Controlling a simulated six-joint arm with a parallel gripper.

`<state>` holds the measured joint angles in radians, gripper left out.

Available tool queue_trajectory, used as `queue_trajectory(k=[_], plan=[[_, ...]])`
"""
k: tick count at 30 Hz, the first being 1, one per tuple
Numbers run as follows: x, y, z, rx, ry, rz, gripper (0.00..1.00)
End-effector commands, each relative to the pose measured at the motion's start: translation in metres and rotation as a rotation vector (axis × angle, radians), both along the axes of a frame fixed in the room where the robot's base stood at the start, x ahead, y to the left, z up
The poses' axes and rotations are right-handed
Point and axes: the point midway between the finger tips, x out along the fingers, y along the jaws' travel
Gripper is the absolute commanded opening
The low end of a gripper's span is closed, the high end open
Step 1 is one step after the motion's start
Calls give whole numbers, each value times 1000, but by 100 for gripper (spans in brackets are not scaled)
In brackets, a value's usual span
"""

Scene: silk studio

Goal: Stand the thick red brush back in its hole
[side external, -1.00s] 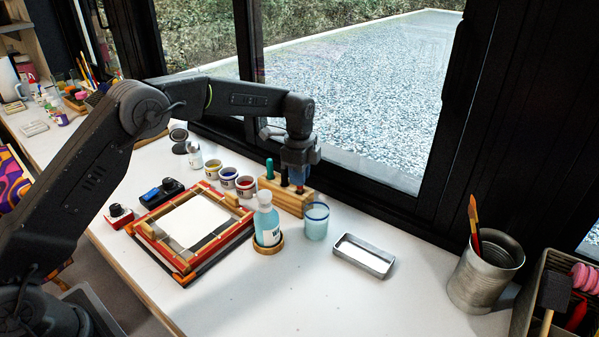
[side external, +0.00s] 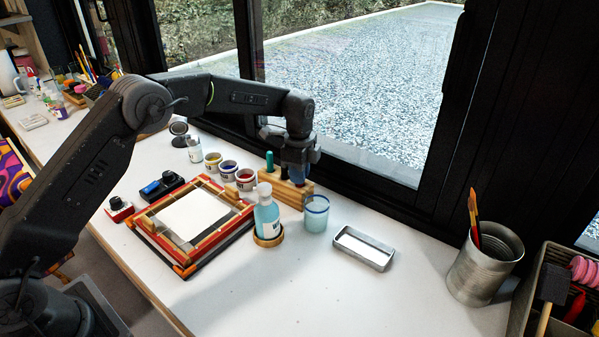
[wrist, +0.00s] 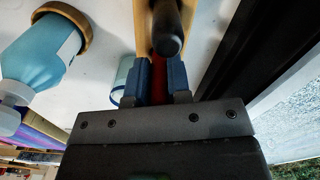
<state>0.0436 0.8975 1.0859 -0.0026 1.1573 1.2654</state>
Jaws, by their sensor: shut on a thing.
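The wooden brush block (side external: 291,196) stands near the window, and its edge shows in the wrist view (wrist: 141,30). My gripper (side external: 300,180) is directly over the block's right end, pointing down. In the wrist view my gripper's blue fingers (wrist: 160,80) are shut on the thick red brush (wrist: 159,88), a red strip between them. Its lower end is hidden, so I cannot tell whether it is in a hole. A dark-handled tool (wrist: 168,32) stands in the block beside it. A green-handled tool (side external: 269,161) stands at the block's left end.
A blue-rimmed glass (side external: 316,222) stands close to the block's right end. A blue bottle (side external: 267,217) stands in front on a wooden coaster. Paint jars (side external: 245,180) are to the left. A metal tray (side external: 363,249) lies right; the front table is clear.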

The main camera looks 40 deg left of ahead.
Motion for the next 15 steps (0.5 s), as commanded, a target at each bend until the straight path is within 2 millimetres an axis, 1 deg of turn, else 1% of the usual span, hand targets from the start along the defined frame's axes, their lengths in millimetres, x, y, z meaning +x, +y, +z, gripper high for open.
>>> queue_trajectory(k=[14,15], plan=[[0,0,-6,0,1,0,3],[0,0,-6,0,1,0,19]])
